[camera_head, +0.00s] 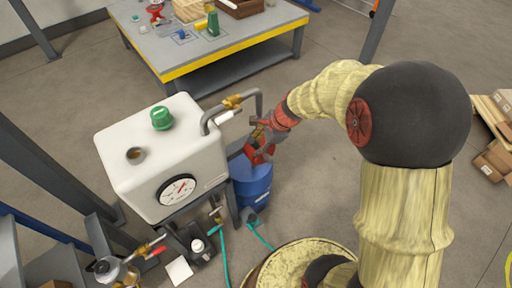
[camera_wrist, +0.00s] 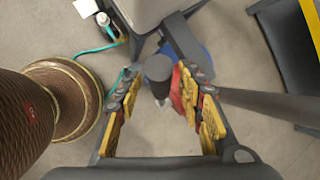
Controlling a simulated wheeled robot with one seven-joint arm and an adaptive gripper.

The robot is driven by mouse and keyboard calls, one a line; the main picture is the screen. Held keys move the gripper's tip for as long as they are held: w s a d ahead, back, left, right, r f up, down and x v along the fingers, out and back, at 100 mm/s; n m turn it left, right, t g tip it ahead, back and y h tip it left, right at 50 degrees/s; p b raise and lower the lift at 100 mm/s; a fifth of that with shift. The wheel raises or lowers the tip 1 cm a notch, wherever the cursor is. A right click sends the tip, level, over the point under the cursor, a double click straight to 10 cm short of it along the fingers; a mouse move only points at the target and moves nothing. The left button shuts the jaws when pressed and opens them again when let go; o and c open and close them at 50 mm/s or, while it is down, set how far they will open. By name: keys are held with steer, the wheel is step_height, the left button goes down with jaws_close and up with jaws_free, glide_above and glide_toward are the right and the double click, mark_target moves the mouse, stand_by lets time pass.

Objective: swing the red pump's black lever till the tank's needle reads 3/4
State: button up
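The white tank (camera_head: 150,150) stands at left centre in the head view, with a round black-rimmed gauge (camera_head: 178,190) on its front. The needle appears to point up and right; the scale is too small to read. The red pump (camera_head: 260,154) sits on a blue drum beside the tank, partly hidden by my gripper (camera_head: 262,132). In the wrist view the dark rounded end of the lever (camera_wrist: 158,68) stands between the fingers of my gripper (camera_wrist: 157,88), with red pump parts (camera_wrist: 178,92) behind. The fingers are open, with gaps visible on both sides of the lever end.
The blue drum (camera_head: 252,185) stands under the pump. A yellow-edged workbench (camera_head: 230,62) is behind. Green hoses (camera_head: 259,236) lie on the floor at the front. Cardboard boxes (camera_head: 493,160) are at far right.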

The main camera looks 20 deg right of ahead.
steer(key=shift+a+f, duration=0.1)
steer(key=shift+c, duration=1)
steer(key=c, duration=0.7)
jaws_close()
